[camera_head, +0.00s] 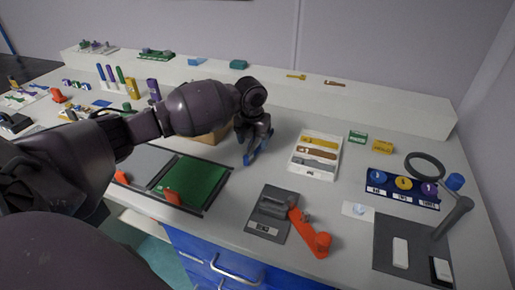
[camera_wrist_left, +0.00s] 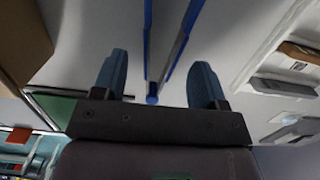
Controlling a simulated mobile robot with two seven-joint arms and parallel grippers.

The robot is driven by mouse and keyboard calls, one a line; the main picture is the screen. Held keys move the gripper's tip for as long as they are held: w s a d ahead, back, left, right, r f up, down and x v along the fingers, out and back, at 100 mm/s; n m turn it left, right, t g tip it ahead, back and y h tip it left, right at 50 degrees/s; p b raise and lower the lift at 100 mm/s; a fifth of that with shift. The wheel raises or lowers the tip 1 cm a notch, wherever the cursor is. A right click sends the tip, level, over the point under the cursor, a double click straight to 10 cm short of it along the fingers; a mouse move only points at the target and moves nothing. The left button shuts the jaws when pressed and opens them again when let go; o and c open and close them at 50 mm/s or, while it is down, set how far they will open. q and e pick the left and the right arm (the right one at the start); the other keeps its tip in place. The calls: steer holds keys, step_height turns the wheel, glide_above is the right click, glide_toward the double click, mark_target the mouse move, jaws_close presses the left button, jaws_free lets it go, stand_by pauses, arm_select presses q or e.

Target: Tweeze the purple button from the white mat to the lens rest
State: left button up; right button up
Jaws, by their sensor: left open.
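My left gripper (camera_head: 254,140) is over the middle of the table. It is open around blue tweezers (camera_head: 262,149). In the left wrist view, its two blue fingertips (camera_wrist_left: 160,85) stand apart on either side of the tweezers (camera_wrist_left: 179,42), with gaps at both sides. A purple disc (camera_head: 428,189) is at the right end of a labelled blue holder; I cannot tell whether it is the purple button. A small white mat (camera_head: 348,209) carries a pale, unclear piece. I cannot pick out the lens rest with certainty. My right gripper is not in view.
A white tray (camera_head: 293,165) with tools lies right of the gripper. A grey device with an orange lever (camera_head: 306,231) stands in front. A green board (camera_head: 195,183) is at left.

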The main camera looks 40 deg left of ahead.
arm_select(q)
steer(key=shift+w+f, duration=0.15)
steer(key=shift+f, duration=0.8)
steer(key=shift+c, duration=0.7)
steer(key=c, duration=0.6)
steer(key=shift+o, duration=0.2)
steer(key=shift+r, duration=0.1)
